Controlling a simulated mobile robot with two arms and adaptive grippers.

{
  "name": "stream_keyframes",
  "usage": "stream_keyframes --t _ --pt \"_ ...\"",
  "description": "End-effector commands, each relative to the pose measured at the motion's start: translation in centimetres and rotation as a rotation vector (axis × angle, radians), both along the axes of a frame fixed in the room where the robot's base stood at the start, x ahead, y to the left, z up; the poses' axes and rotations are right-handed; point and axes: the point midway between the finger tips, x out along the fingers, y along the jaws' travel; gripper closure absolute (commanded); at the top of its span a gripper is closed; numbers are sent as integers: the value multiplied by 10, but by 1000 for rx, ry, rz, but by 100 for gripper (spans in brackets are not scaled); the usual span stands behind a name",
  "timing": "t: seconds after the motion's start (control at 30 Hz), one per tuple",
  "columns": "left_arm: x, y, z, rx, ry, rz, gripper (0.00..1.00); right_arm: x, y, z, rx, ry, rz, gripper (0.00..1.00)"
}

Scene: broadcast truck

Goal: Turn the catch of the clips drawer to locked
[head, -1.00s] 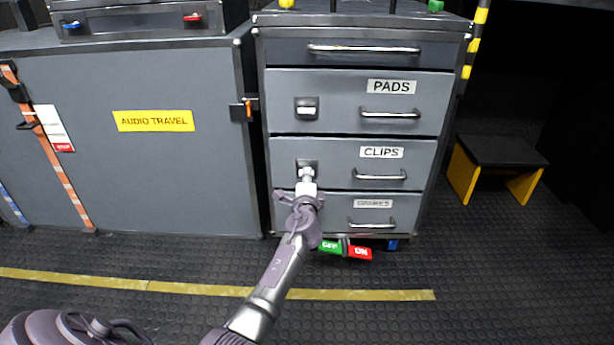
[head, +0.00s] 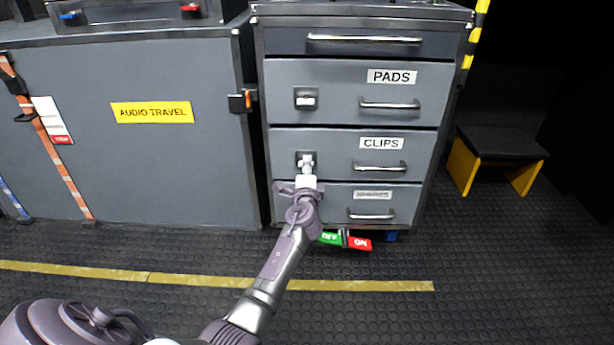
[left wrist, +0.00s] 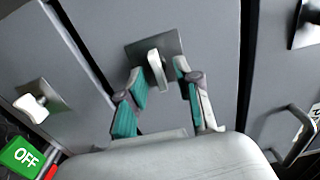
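The clips drawer (head: 335,148) is shut, the middle one of the labelled drawers. Its catch plate (head: 299,156) is left of the CLIPS label (head: 381,143). In the left wrist view the catch is a pale lever (left wrist: 156,68) on a dark square plate (left wrist: 135,51). My left gripper (head: 306,163) is at this catch and hides much of it in the head view. In the left wrist view its teal-padded fingers (left wrist: 160,78) stand apart, one on each side of the lever, with gaps visible. My right gripper is in neither view.
The pads drawer (head: 340,75) above has its own catch (head: 306,97). Another catch (left wrist: 32,105) shows in the left wrist view. A green OFF tag (head: 330,237) and red ON tag (head: 359,243) are low down.

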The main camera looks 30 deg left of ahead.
Motion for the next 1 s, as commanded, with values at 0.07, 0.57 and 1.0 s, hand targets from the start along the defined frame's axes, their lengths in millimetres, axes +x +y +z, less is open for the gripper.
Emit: stream_keyframes --t 0.07,0.57,1.0 --pt "-9 -6 -1 -1 0 -2 67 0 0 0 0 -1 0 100" --pt "-88 -56 0 -1 0 -3 67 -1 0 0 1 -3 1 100" --pt "-96 -60 0 1 -1 -2 67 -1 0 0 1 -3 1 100"
